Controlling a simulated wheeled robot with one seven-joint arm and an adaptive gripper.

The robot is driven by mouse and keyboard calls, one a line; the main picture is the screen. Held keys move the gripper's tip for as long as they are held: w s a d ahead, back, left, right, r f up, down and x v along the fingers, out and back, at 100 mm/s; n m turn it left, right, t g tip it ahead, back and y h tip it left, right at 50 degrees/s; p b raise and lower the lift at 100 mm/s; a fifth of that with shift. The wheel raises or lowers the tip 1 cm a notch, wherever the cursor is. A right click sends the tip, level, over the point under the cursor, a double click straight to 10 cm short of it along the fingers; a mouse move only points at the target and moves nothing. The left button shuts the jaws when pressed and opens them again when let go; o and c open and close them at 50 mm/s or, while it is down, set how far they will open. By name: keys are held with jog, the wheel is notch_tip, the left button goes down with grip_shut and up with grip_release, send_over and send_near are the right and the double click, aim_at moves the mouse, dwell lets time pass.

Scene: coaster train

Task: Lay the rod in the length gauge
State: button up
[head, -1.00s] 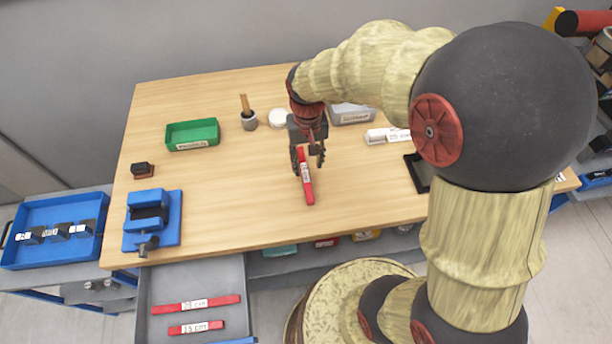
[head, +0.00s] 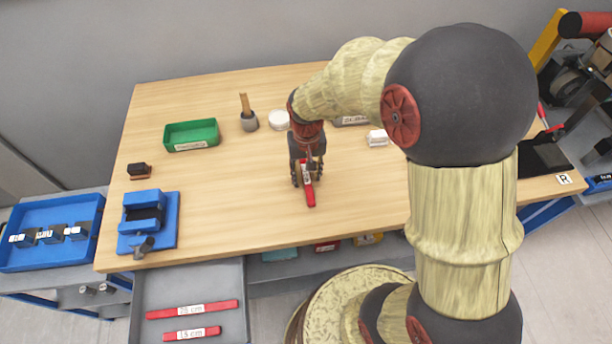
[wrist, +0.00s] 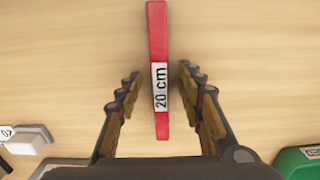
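A red bar with a white "20 cm" label (head: 310,195) lies on the wooden table below my gripper (head: 308,181). In the wrist view, the red bar (wrist: 158,35) runs between the fingers of my gripper (wrist: 159,76), with a gap on each side. The fingers are open and hold nothing. Two more red bars, one labelled 25 cm (head: 215,306) and one labelled 15 cm (head: 208,332), lie in the open grey drawer. I cannot identify a separate rod or a separate length gauge; my arm hides part of the table's right side.
The table (head: 240,220) is clear around the bar. A blue vise (head: 148,222) is at left, a black tray (head: 541,156) at right.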

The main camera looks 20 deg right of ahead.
jog(key=shift+c, duration=1.2)
jog(key=c, duration=0.7)
grip_shut()
